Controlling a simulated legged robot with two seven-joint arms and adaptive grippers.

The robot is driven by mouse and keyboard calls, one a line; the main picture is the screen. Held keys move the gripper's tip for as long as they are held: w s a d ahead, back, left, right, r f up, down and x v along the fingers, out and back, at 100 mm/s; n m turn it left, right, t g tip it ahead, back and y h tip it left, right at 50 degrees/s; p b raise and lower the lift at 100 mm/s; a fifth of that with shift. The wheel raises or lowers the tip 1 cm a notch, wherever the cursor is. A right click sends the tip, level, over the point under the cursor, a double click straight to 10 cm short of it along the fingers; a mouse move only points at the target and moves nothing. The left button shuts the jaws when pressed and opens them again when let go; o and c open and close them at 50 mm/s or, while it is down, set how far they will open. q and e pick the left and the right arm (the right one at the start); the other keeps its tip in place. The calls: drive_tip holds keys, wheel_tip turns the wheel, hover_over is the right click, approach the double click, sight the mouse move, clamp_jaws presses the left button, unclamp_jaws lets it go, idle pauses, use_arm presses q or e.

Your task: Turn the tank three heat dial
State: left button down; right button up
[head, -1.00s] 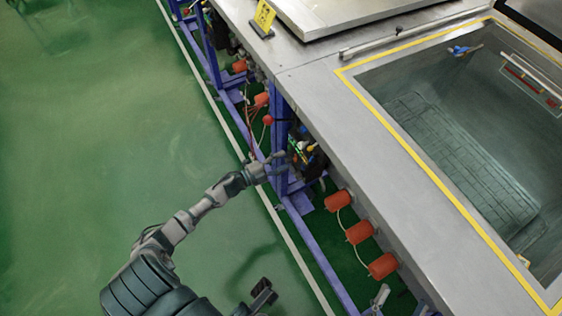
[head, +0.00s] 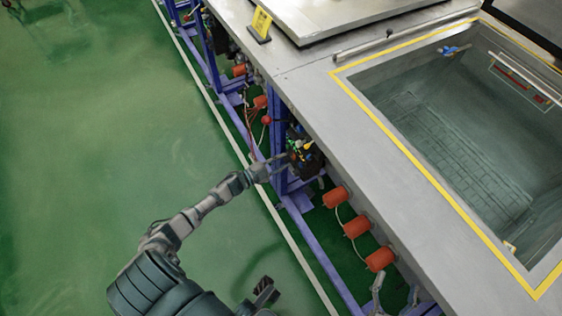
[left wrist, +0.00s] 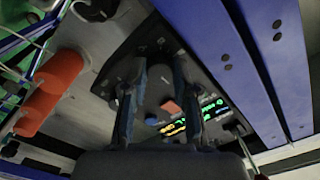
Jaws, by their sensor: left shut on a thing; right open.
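A dark control panel (left wrist: 205,75) with a red square button, a blue button and lit green and yellow readouts fills the middle of the left wrist view. In the head view the panel (head: 308,158) sits under the tank's edge. My left gripper (head: 284,158) reaches it from the left. In the left wrist view my left gripper (left wrist: 160,62) has its fingers on both sides of a dark dial (left wrist: 159,80) and is shut on it. The dial's marks are too dark to read. My right gripper (head: 397,284) is open and empty at the bottom right.
A yellow-edged tank (head: 450,130) lies open at the right. Blue frame posts (head: 279,145) stand close beside the panel. Orange-red cylinders (head: 357,227) with cables hang below the tank edge. The green floor (head: 100,150) at left is clear.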

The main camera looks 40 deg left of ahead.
use_arm(q)
drive_tip(key=shift+s+f, duration=0.1)
drive_tip(key=shift+f, duration=0.15)
drive_tip(key=c, duration=1.2)
unclamp_jaws()
drive_tip(key=o, duration=0.3)
drive_tip(key=shift+a, duration=0.1)
drive_tip(key=v, duration=1.2)
drive_tip(key=shift+a+f, duration=0.1)
